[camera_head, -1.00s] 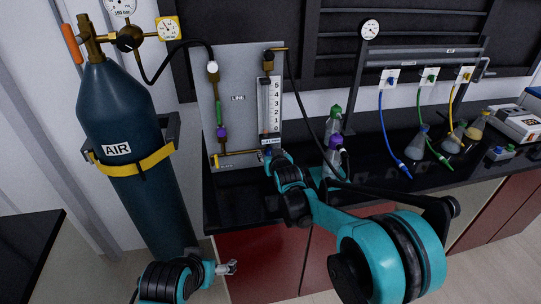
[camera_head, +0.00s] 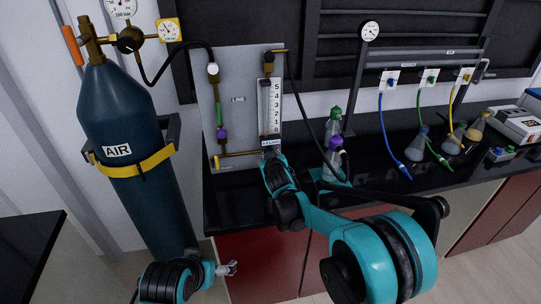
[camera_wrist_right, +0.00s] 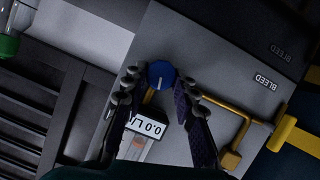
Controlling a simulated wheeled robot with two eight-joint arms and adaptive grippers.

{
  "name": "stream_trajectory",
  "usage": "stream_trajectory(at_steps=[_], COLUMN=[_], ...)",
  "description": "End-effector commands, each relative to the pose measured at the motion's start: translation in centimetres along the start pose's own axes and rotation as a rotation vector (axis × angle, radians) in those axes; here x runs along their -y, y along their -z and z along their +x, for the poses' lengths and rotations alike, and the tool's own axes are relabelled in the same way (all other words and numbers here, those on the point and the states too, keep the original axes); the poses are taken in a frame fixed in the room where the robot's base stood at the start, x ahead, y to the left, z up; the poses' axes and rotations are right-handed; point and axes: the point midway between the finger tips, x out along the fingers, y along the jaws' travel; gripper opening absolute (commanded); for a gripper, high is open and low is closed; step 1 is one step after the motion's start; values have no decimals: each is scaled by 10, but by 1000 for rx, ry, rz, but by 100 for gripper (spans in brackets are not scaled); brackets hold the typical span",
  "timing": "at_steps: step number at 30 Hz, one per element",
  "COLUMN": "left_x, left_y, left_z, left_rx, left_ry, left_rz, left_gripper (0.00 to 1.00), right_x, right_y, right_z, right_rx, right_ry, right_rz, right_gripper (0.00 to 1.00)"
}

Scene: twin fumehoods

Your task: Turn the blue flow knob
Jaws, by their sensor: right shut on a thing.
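The blue flow knob (camera_wrist_right: 161,75) shows in the right wrist view, with a pale line on its face. My right gripper (camera_wrist_right: 157,90) has one dark finger on each side of it and is shut on it. In the head view the knob is hidden behind my right wrist, at the foot of the flowmeter (camera_head: 270,105) on the grey panel (camera_head: 236,75). A display reading about 0.0 L (camera_wrist_right: 146,122) sits beside the knob. My left gripper (camera_head: 230,268) is low, right of the gas cylinder and away from the panel; its finger opening is unclear.
A dark AIR cylinder (camera_head: 122,120) stands left of the panel. A black hose (camera_head: 297,90) hangs beside the flowmeter. Flasks and coloured hoses are further right. Yellow bleed piping (camera_wrist_right: 240,120) runs near the gripper.

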Motion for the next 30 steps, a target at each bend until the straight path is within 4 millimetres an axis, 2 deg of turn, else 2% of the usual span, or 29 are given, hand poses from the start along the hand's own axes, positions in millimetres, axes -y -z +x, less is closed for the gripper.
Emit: stream_trajectory(at_steps=[18,30], left_x=[0,0], left_y=[-6,-12], left_z=[8,16], left_rx=[0,0], left_ry=[0,0], left_rz=[0,0], left_gripper=[88,88], right_x=[7,8], right_y=[-3,-4], right_z=[1,2], right_rx=[-1,-1], right_ry=[-221,-332], right_rz=[-537,-803], right_gripper=[0,0])
